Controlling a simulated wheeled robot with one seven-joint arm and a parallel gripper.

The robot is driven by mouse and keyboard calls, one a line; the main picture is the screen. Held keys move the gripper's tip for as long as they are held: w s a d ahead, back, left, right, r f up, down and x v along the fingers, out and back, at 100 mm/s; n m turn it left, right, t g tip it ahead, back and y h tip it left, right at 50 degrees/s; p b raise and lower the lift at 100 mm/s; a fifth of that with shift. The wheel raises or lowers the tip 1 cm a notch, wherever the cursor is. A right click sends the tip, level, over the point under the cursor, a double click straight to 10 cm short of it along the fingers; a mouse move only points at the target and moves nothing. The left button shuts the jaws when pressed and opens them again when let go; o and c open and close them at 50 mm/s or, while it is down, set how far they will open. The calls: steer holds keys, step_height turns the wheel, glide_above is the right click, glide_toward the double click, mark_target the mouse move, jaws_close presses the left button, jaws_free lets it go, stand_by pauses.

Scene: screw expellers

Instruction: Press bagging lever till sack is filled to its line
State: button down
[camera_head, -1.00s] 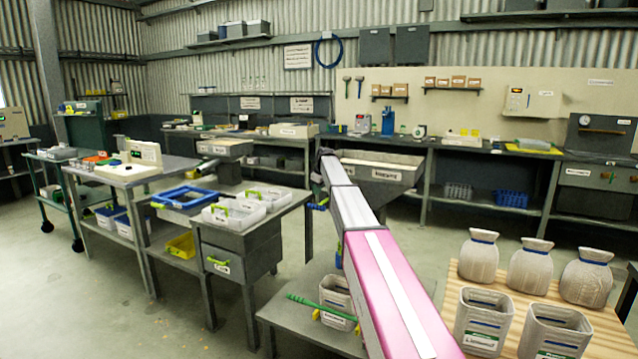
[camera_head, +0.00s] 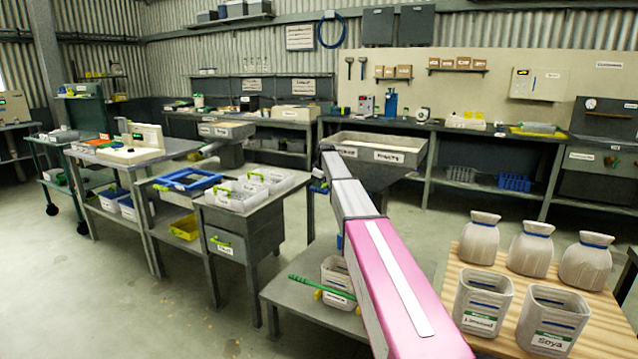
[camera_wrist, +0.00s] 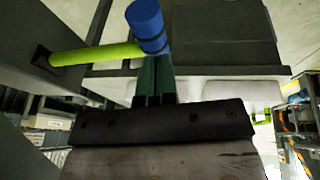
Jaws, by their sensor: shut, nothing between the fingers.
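The lever is a yellow-green rod (camera_wrist: 95,53) with a blue knob (camera_wrist: 147,22) in the wrist view. My gripper (camera_wrist: 154,62) is shut and empty, its dark green fingers ending right at the knob; I cannot tell whether they touch it. In the head view my arm hides my gripper and most of the lever; a small bit of blue and green (camera_head: 319,187) shows left of the arm. A pale open sack (camera_head: 336,272) with a label stands on a low grey bench (camera_head: 290,291), partly behind my arm. Its fill level and line cannot be made out.
A grey hopper (camera_head: 400,158) stands behind my arm. A wooden table (camera_head: 448,283) at right holds tied sacks (camera_head: 530,250) and open labelled sacks (camera_head: 482,305). A drawer bench (camera_head: 240,215) stands at left, with open floor in front.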

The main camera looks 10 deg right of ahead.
step_height(320, 180, down, 6)
steer(key=t+h, duration=0.1)
steer(key=t, duration=0.1)
steer(key=shift+s+t+h, duration=0.1)
steer(key=shift+t+h, duration=0.2)
steer(key=shift+h, duration=0.1)
steer(key=shift+f, duration=0.3)
steer(key=r, duration=0.1)
steer(key=s+a+r, duration=0.1)
steer(key=s+r, duration=0.1)
steer(key=shift+s+a+r, duration=0.1)
steer(key=shift+a+r, duration=0.25)
steer(key=shift+r, duration=0.05)
glide_toward(316, 191)
steer(key=s, duration=0.2)
steer(key=s+r, duration=0.1)
steer(key=shift+a, duration=0.3)
stand_by(1.6)
